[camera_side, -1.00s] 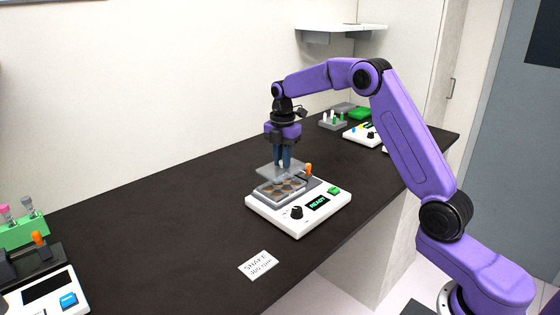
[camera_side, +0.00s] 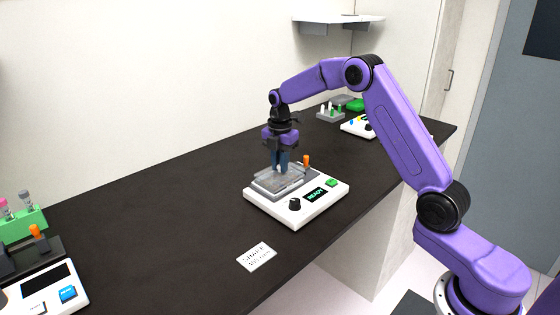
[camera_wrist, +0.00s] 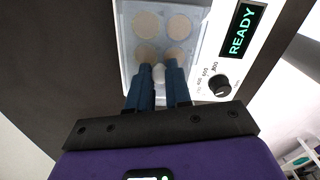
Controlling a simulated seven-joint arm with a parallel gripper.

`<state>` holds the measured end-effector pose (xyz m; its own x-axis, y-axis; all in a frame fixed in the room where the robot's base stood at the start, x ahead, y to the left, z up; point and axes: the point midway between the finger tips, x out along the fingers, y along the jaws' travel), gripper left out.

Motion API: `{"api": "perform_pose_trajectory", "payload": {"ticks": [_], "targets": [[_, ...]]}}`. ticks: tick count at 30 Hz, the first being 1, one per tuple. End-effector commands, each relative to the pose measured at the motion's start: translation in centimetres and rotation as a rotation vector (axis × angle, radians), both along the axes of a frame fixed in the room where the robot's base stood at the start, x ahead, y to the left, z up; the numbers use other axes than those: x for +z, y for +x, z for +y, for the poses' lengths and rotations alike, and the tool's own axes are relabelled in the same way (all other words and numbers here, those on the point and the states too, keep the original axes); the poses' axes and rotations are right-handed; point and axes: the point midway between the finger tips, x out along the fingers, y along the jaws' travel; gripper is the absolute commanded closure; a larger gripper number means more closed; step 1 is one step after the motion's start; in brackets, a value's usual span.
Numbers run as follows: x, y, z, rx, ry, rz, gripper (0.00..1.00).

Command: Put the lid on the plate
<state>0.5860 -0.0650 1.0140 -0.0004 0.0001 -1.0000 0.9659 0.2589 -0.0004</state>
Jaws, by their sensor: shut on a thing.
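The clear lid (camera_side: 264,179) lies over the plate (camera_side: 284,192) on the white device at the middle of the bench. In the wrist view the lid (camera_wrist: 160,8) covers the plate's round wells (camera_wrist: 147,26), which show through it. My gripper (camera_side: 281,168) points straight down over the lid. Its blue fingers (camera_wrist: 159,75) are shut on a small pale knob on top of the lid. Lid and plate look nearly level and aligned; whether the lid is fully seated I cannot tell.
The white device (camera_side: 290,215) has a READY screen (camera_side: 316,194), a black dial (camera_side: 295,204), a green button and an orange lever (camera_side: 306,160). A white card (camera_side: 257,257) lies in front. A second device and a green tube rack (camera_side: 20,224) stand at left.

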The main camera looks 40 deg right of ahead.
Motion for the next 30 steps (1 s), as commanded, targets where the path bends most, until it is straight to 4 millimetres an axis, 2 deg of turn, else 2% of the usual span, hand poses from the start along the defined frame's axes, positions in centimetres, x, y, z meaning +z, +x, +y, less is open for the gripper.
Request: {"api": "perform_pose_trajectory", "payload": {"ticks": [30], "targets": [[-1.0, 0.0, 0.0, 0.000, 0.000, 0.000, 1.00]]}}
